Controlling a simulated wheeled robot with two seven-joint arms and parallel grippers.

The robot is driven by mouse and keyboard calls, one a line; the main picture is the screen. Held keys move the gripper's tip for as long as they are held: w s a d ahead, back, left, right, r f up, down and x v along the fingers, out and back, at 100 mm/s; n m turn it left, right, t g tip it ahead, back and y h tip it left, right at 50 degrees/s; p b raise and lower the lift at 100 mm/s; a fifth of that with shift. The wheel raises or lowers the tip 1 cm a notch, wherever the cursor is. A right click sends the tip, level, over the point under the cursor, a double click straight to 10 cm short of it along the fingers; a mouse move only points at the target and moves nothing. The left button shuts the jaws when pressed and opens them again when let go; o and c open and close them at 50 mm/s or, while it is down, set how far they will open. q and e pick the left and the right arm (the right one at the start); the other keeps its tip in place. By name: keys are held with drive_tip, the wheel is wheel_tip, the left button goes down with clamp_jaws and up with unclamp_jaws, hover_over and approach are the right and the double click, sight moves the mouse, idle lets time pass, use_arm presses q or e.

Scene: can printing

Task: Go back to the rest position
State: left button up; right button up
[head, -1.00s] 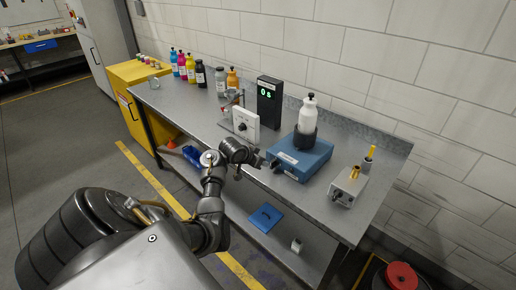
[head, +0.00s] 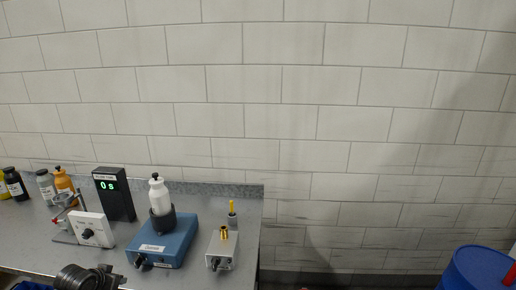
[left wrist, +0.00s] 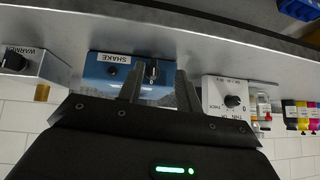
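My left gripper (left wrist: 158,84) shows in the left wrist view with its two dark fingers apart and nothing seen held between them. Beyond the fingers is the blue shaker box (left wrist: 105,68) labelled SHAKE, with a dark knob (left wrist: 152,72) seen between them; I cannot tell if they touch it. In the head view, part of my left arm shows at the bottom left, in front of the bench, and its fingers cannot be made out. The blue shaker (head: 165,242) carries a white bottle (head: 158,196) upright in a dark holder. My right gripper is in no view.
The metal bench (head: 30,235) holds a grey warmer box (head: 222,250), a white dial box (head: 92,230), a black timer (head: 114,194) reading 0 s, and several ink bottles at left. A blue drum (head: 478,268) stands at right. A tiled wall is behind.

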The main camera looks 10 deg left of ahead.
use_arm(q)
drive_tip(key=s+d+f+m+g+h, duration=0.1)
drive_tip(key=s+d+g, duration=0.1)
drive_tip(key=s+d, duration=1.3)
drive_tip(key=s+d+f+m+g, duration=0.1)
drive_tip(key=s+d+f+g, duration=0.1)
drive_tip(key=s+d, duration=1.3)
drive_tip(key=s+a+f+g+b, duration=0.2)
drive_tip(key=f+b, duration=0.5)
drive_tip(key=f, duration=2.4)
drive_tip(key=s+a+f+b, duration=0.1)
drive_tip(key=s+f+b, duration=0.2)
drive_tip(key=s+f, duration=0.6)
drive_tip(key=s+a+f+g+b, duration=0.1)
drive_tip(key=s+f+b, duration=0.2)
drive_tip(key=s+f, duration=0.6)
wheel_tip(320, 180, down, 6)
drive_tip(key=shift+s+a+f, duration=0.1)
drive_tip(key=shift+s+a, duration=0.15)
